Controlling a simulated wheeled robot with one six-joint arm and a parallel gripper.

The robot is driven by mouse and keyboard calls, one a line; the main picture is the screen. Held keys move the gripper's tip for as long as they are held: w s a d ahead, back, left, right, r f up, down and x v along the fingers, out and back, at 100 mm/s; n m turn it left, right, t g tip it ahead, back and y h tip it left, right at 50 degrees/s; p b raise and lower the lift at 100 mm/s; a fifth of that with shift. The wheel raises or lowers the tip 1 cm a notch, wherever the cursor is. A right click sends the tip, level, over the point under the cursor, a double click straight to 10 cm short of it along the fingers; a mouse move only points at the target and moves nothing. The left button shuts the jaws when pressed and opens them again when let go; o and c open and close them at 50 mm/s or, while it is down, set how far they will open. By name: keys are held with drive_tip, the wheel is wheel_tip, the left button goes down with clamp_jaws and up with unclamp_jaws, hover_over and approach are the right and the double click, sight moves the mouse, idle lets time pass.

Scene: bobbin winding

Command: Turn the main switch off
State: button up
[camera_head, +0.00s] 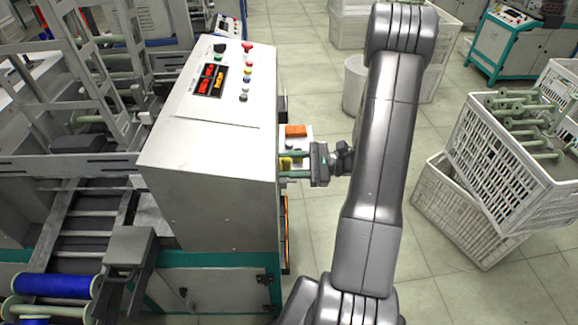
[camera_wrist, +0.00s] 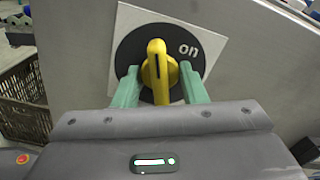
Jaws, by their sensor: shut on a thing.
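The main switch (camera_wrist: 157,66) is a yellow rotary knob on a black round disc set on a white square plate. In the wrist view its handle stands upright with a dark line near its top. The word "on" shows to the upper right of the handle. In the head view a bit of the yellow switch (camera_head: 286,163) shows on the right side of the machine cabinet. My gripper (camera_wrist: 160,82) has its two green fingers on either side of the knob, shut on it. In the head view my gripper (camera_head: 298,164) reaches the cabinet side from the right.
The cabinet (camera_head: 205,190) has buttons and red displays on its sloped top. An orange part (camera_head: 296,131) sits just beyond my gripper. White crates (camera_head: 490,165) with green bobbins stand at right. Blue bobbins (camera_head: 52,285) lie at lower left. Floor between the cabinet and crates is open.

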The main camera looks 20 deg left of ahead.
drive_tip(key=shift+f+n+b, duration=0.1)
drive_tip(key=shift+n+b, duration=1.3)
drive_tip(key=shift+b, duration=0.25)
drive_tip(key=shift+n+b, duration=0.5)
drive_tip(key=shift+b, duration=0.15)
drive_tip(key=shift+n+b, duration=1)
drive_tip(key=shift+b, duration=0.25)
drive_tip(key=shift+n+b, duration=0.6)
drive_tip(key=shift+b, duration=0.05)
drive_tip(key=shift+n+b, duration=0.4)
drive_tip(key=shift+b, duration=0.2)
drive_tip(key=shift+n+b, duration=1.1)
drive_tip(key=shift+b, duration=0.35)
drive_tip(key=shift+n+b, duration=0.4)
drive_tip(key=shift+b, duration=0.1)
